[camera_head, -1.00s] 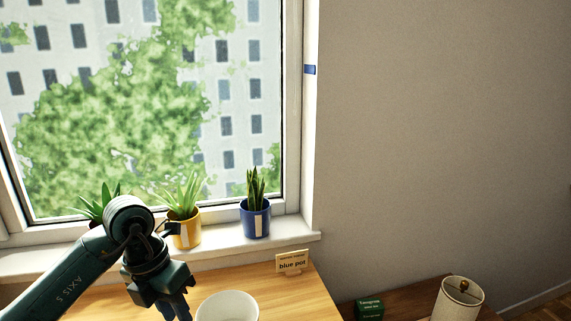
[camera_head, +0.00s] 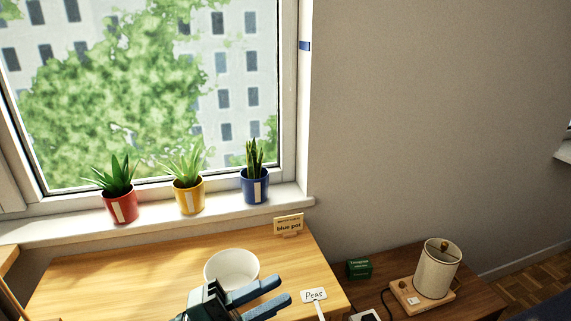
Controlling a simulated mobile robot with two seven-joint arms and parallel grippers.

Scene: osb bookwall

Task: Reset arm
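My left gripper (camera_head: 280,288) is at the bottom of the head view, with two blue fingers apart and nothing between them. It shows in front of the white bowl (camera_head: 233,262) and overlaps its lower edge; I cannot tell whether they touch. The bowl stands on the wooden table (camera_head: 120,275). My arm behind the gripper is mostly out of the frame. My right gripper is not in view.
Red (camera_head: 121,208), yellow (camera_head: 189,197) and blue (camera_head: 255,188) potted plants stand on the windowsill. A "blue pot" sign (camera_head: 289,225) and a "Peas" tag (camera_head: 313,295) are on the table.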

